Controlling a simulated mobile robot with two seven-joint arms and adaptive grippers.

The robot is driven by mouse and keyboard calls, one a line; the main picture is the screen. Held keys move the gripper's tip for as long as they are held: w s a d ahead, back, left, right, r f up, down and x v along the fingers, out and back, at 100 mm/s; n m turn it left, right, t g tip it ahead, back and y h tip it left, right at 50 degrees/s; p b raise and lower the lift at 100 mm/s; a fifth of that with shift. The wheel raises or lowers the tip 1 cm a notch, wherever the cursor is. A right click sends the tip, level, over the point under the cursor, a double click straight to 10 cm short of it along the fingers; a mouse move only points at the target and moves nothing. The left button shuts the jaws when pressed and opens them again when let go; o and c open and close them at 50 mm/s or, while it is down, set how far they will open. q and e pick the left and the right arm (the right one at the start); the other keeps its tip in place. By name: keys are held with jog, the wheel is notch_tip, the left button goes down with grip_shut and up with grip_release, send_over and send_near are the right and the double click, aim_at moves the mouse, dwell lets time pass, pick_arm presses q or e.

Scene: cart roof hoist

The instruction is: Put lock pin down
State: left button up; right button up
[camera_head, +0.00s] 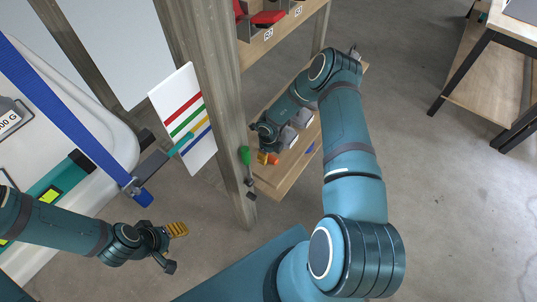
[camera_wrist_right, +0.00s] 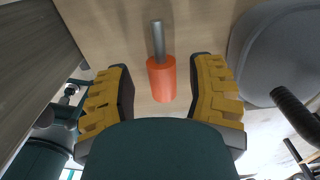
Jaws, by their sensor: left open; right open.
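The lock pin shows in the right wrist view as an orange handle (camera_wrist_right: 162,80) with a grey metal rod. It lies on the bare wood of the lower shelf (camera_wrist_right: 195,22). The yellow-padded fingers of my right gripper (camera_wrist_right: 160,64) are open on either side of the handle, with a visible gap on each side. In the head view my right gripper (camera_head: 267,156) is low over the near end of the shelf (camera_head: 272,185), and its wrist partly hides that area. My left gripper (camera_head: 172,246) is open and empty, left of the wooden post.
A wooden post (camera_head: 218,110) stands between my two grippers. A striped white board (camera_head: 188,120) and a blue strap (camera_head: 75,110) are on the left. A green-ended item (camera_head: 245,155) is at the post. Grey bins (camera_head: 289,138) sit beside my right gripper. Open floor (camera_head: 440,210) lies to the right.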

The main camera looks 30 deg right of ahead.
pick_arm(q)
notch_tip(320, 180, up, 3)
jog(key=shift+f+p, duration=0.2)
jog(key=shift+p, duration=0.95)
pick_arm(e)
notch_tip(320, 180, up, 12)
jog(key=shift+f, duration=0.2)
